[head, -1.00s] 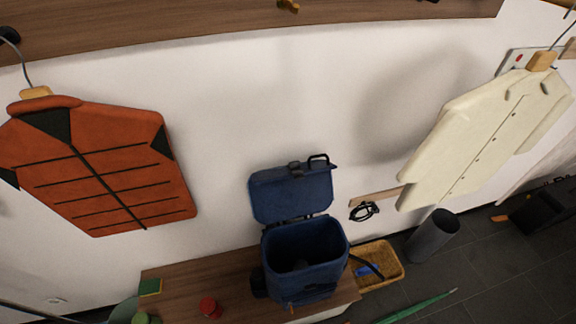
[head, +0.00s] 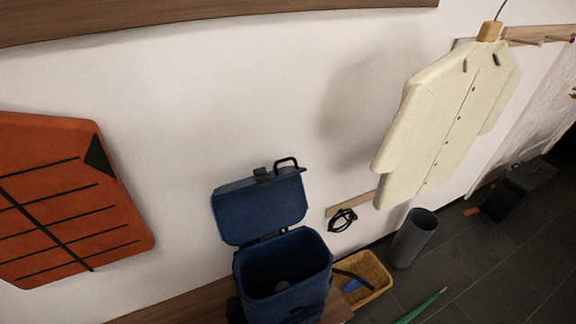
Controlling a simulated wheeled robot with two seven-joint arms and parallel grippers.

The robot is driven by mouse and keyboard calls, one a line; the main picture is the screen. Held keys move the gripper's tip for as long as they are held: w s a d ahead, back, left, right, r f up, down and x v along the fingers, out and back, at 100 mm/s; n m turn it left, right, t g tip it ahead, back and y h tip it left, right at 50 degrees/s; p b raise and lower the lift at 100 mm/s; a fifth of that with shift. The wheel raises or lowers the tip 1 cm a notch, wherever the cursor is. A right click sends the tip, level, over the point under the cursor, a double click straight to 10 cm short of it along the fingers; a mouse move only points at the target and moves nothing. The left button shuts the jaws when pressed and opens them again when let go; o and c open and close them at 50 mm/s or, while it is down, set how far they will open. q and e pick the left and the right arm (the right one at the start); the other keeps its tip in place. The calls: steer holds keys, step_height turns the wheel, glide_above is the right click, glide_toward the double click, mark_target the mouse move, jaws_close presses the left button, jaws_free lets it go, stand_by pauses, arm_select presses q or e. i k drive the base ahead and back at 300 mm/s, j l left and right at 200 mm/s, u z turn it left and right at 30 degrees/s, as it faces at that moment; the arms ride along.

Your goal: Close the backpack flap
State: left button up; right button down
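A blue backpack (head: 318,272) stands upright on a wooden bench at the bottom middle of the head view. Its flap (head: 262,210) is open and stands up behind the mouth, leaning towards the wall. A dark handle loop and a buckle show at the flap's top edge. The mouth is open, and a small greyish thing shows dimly inside. The lower part of the backpack is cut off by the frame. Neither of my grippers is in view.
The wooden bench (head: 176,307) runs left of the backpack. A yellow basket (head: 378,268) and a grey cylinder bin (head: 413,238) stand to the right. An orange jacket (head: 70,205) and a cream coat (head: 440,125) hang on the wall. A green pointed object lies on the tiled floor.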

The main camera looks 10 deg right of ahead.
mark_target(244, 211)
steer(key=k+l+u, duration=0.1)
steer(key=k+u, duration=0.15)
steer(key=u, duration=0.15)
steer(key=k+u, duration=0.6)
steer(key=u, duration=0.15)
